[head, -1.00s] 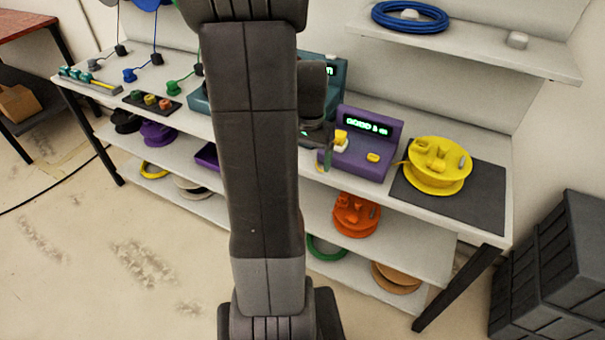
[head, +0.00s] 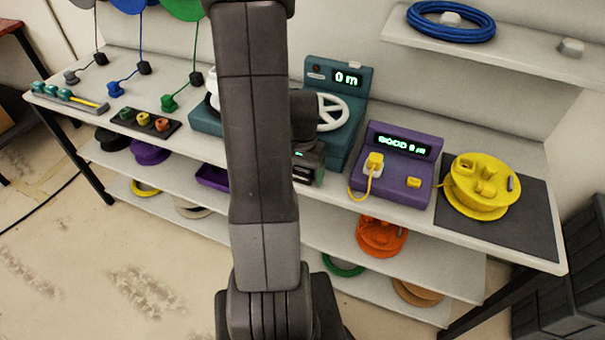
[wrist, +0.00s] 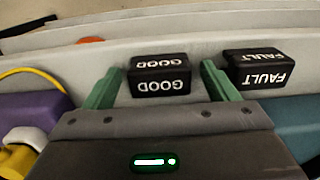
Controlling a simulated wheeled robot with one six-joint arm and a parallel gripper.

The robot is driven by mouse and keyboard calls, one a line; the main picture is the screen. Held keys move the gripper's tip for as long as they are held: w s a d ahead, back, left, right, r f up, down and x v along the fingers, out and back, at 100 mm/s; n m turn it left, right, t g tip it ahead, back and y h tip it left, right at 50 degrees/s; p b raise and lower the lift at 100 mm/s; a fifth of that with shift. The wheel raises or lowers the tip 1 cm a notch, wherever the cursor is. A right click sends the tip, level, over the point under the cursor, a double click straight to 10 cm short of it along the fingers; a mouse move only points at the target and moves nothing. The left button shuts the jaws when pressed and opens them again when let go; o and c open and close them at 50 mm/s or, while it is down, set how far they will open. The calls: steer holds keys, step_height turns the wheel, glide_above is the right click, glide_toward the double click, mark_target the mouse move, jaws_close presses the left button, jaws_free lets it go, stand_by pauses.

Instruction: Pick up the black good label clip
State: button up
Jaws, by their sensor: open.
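The black label clip marked GOOD (wrist: 160,76) sits on the pale shelf edge in the wrist view. My gripper (wrist: 161,69) is open, with one green finger on each side of this clip and visible gaps between. A second black clip marked FAULT (wrist: 262,70) sits to the right, just outside the right finger. In the head view my gripper (head: 308,158) is at the front of the bench, beside the purple tester, largely hidden by my arm. I cannot make out the GOOD clip clearly there.
The purple tester (head: 379,185) has a yellow plug (head: 374,161) in it. The teal measuring unit (head: 352,90) stands behind my gripper. A yellow reel (head: 480,200) lies on a dark mat (head: 535,215) at right. Lower shelves hold an orange reel (head: 381,240).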

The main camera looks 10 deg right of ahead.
steer(key=c, duration=1)
steer(key=shift+c, duration=0.2)
